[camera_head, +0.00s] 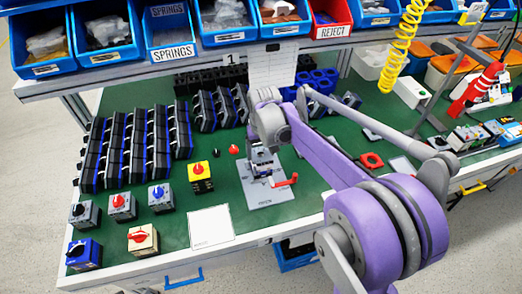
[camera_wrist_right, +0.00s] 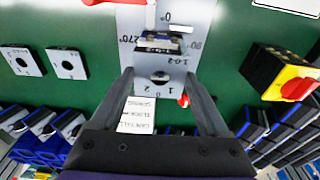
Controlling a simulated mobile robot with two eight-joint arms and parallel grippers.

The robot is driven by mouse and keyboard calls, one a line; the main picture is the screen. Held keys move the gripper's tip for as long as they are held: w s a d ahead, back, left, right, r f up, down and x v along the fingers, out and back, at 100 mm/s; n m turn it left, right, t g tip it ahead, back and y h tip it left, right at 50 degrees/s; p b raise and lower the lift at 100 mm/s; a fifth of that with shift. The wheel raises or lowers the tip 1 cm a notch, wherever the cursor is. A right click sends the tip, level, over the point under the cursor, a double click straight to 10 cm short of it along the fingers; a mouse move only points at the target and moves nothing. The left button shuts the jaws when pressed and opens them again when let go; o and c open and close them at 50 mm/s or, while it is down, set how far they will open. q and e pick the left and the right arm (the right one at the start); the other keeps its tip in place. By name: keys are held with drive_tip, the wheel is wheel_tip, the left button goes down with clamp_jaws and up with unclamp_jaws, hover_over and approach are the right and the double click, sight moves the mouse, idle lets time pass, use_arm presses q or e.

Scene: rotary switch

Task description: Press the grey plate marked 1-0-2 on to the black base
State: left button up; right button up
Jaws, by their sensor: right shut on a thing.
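My right gripper (camera_wrist_right: 159,74) is shut on the grey plate (camera_wrist_right: 160,97), which has a round hole and the marks 1, 0 and 2. It also shows in the head view (camera_head: 263,151), over the fixture. The black base (camera_wrist_right: 160,42) shows beyond the plate in the right wrist view, in the grey fixture (camera_wrist_right: 190,17) with degree marks. The held plate hides part of the fixture, and I cannot tell whether plate and base touch. In the head view the fixture board (camera_head: 268,196) lies on the green table. My left gripper is not in view.
A red clamp handle (camera_head: 287,181) sticks out at the fixture's right. A yellow switch with a red knob (camera_head: 200,174) stands to its left. Several finished switches and rows of black parts fill the left. A white sheet (camera_head: 210,228) lies in front.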

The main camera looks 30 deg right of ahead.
drive_tip(key=shift+f+b, duration=0.45)
drive_tip(key=shift+f, duration=0.35)
drive_tip(key=shift+f, duration=0.1)
drive_tip(key=o, duration=1.2)
wheel_tip(320, 180, up, 11)
drive_tip(key=s, duration=0.1)
drive_tip(key=s+a+f+n+t+p, duration=0.1)
drive_tip(key=s+a+f, duration=0.1)
drive_tip(key=s, duration=0.4)
drive_tip(key=s+a+f+n+t+p, duration=0.1)
drive_tip(key=s+a+f+p, duration=0.1)
drive_tip(key=s+a, duration=0.3)
drive_tip(key=s+a+f+t+p, duration=0.2)
drive_tip(key=s+a, duration=0.1)
drive_tip(key=s, duration=0.6)
drive_tip(key=shift+s+a+n, duration=0.15)
drive_tip(key=shift+a+n, duration=0.05)
drive_tip(key=shift+n, duration=0.2)
